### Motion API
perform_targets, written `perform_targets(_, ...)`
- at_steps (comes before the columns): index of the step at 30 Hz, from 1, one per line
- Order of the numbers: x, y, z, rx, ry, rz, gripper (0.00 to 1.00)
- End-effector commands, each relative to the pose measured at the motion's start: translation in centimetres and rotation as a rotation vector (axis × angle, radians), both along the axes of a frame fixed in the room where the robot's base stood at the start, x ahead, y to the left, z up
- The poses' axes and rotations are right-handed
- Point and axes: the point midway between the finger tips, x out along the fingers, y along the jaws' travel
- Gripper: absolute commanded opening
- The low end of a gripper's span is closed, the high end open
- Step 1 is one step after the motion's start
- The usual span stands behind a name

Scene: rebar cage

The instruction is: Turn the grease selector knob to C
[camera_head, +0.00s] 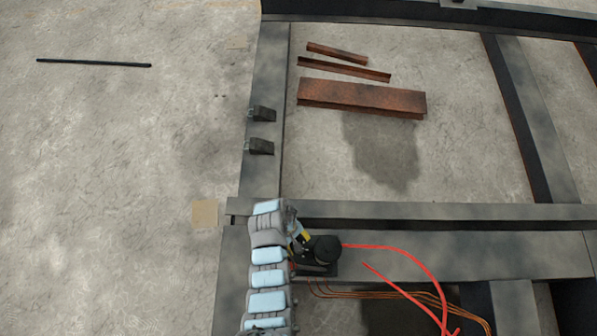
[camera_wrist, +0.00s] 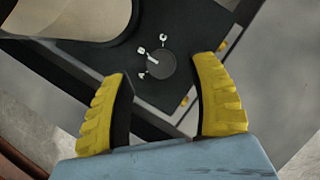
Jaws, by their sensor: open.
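Whether the fingertips touch the panel cannot be told. In the head view my gripper (camera_head: 300,238) is at the black grease unit (camera_head: 318,268); the knob is hidden there.
A large beige and dark cylinder (camera_wrist: 75,15) stands close at the wrist view's upper left. A red hose (camera_head: 405,254) and copper lines (camera_head: 400,294) run right from the unit. Steel beams (camera_head: 430,212) surround it. Rusty steel pieces (camera_head: 360,95) lie farther back.

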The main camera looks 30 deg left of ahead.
Motion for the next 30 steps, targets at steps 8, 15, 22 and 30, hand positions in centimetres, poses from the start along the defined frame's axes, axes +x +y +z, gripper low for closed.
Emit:
perform_targets(8, 0.5, 1.7, 4.4, 0.002, -0.002, -0.001, 0.60)
perform_targets(15, 0.8, 3.1, 7.9, 0.001, -0.002, -0.001, 0.60)
perform_targets(22, 1.1, 4.4, 11.2, 0.001, -0.002, -0.001, 0.60)
perform_targets(30, 2.1, 5.3, 13.4, 0.028, -0.034, -0.011, 0.60)
